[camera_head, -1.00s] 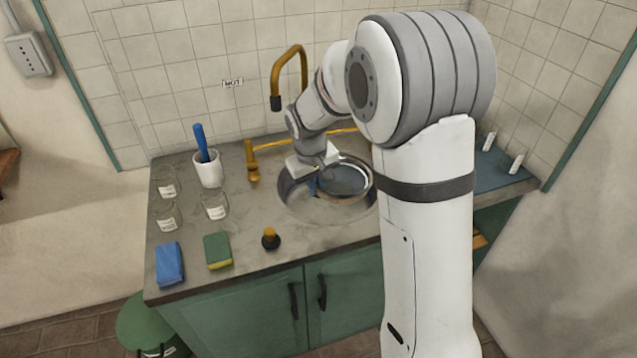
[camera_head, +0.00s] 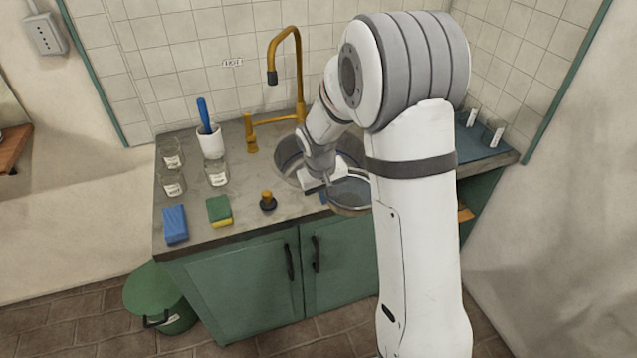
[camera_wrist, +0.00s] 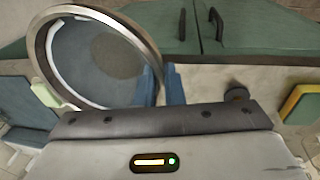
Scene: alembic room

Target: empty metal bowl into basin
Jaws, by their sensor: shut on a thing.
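The metal bowl (camera_head: 349,194) hangs from my gripper (camera_head: 326,188) at the front right of the basin (camera_head: 287,158), near the counter's front edge. My arm hides part of its right side. In the wrist view the bowl (camera_wrist: 98,58) fills the upper left, its shiny rim pinched between the blue fingers of my gripper (camera_wrist: 160,82). Its inside looks blue-grey with a darker round patch; I cannot tell whether liquid is in it. The round basin is sunk in the counter, partly hidden by my gripper and arm.
A brass tap (camera_head: 290,75) rises behind the basin. A black-and-brass knob (camera_head: 268,201), a green-yellow sponge (camera_head: 219,211), a blue block (camera_head: 175,224), several jars and a white cup (camera_head: 210,142) stand left. A green bin (camera_head: 162,300) is on the floor.

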